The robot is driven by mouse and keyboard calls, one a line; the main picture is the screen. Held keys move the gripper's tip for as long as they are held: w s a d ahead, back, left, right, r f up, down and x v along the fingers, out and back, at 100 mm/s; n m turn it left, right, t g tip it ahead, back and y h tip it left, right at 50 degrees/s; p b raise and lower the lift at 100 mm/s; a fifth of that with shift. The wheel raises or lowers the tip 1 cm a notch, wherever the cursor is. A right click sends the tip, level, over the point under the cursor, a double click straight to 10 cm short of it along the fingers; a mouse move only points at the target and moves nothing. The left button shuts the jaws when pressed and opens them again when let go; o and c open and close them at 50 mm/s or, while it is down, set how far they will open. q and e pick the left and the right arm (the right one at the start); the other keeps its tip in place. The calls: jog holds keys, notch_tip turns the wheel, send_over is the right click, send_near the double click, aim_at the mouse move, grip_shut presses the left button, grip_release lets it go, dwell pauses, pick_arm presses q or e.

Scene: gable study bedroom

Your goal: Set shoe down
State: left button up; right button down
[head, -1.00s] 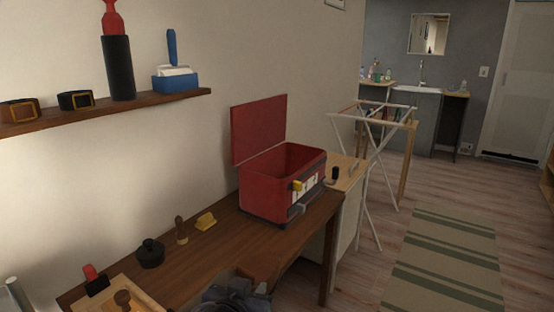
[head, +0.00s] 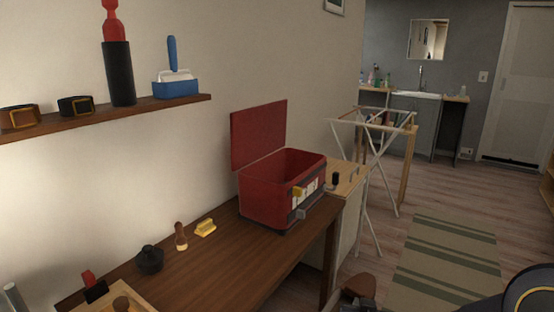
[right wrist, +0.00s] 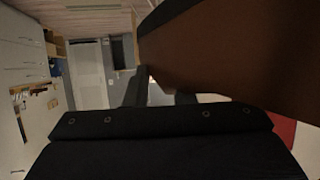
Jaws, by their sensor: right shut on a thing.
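The brown shoe (right wrist: 235,55) fills the upper right of the right wrist view, very close to the camera, with a dark band along its edge. My right gripper (right wrist: 160,88) is shut on it; its dark fingers are partly hidden behind the shoe. In the head view, a brown part of the shoe (head: 359,284) shows at the bottom edge, apart from the wooden workbench (head: 225,265) and to the right of its front edge. Most of the shoe is out of frame there. My left gripper is not in view.
An open red toolbox (head: 268,205) stands at the bench's far end. A yellow block (head: 205,227), a wooden-handled tool (head: 181,236), a black pot (head: 149,258) and a wooden tray (head: 140,290) line the wall side. The bench's front middle is bare. A drying rack (head: 372,135) stands beyond.

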notch_tip(320, 180, up, 17)
jog(key=p, duration=1.6)
jog(key=shift+r, duration=0.2)
jog(key=shift+f, duration=0.1)
